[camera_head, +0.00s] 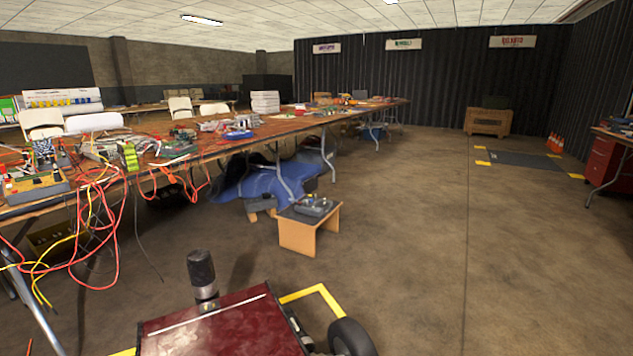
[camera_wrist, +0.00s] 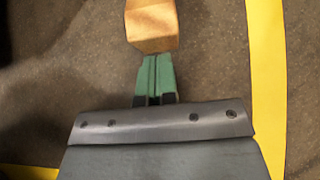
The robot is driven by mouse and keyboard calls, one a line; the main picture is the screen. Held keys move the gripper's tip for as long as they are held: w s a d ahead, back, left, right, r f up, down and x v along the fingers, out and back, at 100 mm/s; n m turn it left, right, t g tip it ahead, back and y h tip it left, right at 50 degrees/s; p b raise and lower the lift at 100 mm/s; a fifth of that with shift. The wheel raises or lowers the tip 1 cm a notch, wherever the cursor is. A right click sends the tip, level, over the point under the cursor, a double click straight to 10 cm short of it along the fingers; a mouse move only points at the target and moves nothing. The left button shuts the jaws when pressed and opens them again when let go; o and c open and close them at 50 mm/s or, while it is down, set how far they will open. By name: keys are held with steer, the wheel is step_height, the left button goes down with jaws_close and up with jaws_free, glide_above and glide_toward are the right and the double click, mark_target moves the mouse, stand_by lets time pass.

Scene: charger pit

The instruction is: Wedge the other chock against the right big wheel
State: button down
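A wooden block, the chock (camera_wrist: 152,25), is at the top of the wrist view, its upper end cut off by the frame edge. A big black wheel (camera_head: 351,338) shows at the bottom of the head view, at the right side of a dark red body (camera_head: 215,325). The wheel's foot is cut off. I cannot make out the chock or my gripper in the head view.
Yellow floor tape (camera_head: 318,294) makes a corner near the wheel; a yellow strip (camera_wrist: 267,80) also runs along the wrist view's right. A long cluttered table (camera_head: 225,140) with hanging cables is on the left. A small wooden stand (camera_head: 310,229) stands ahead.

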steer(key=shift+w, duration=0.1)
stand_by(0.6)
steer(key=shift+w+a, duration=0.15)
steer(key=shift+w+a, duration=0.5)
steer(key=shift+w, duration=0.4)
steer(key=shift+w+a, duration=0.45)
steer(key=shift+w, duration=0.4)
stand_by(1.0)
steer(key=shift+p+v, duration=0.75)
steer(key=shift+v, duration=0.15)
steer(key=shift+s+d+r+p, duration=0.3)
steer(key=shift+s+p, duration=0.1)
steer(key=shift+s, duration=0.15)
steer(key=shift+s+d+r+p, duration=0.3)
steer(key=shift+s+p, duration=0.15)
steer(key=shift+s, duration=0.1)
steer(key=shift+s+d+r+p, duration=0.3)
steer(key=shift+s+p, duration=0.1)
steer(key=shift+s, duration=0.15)
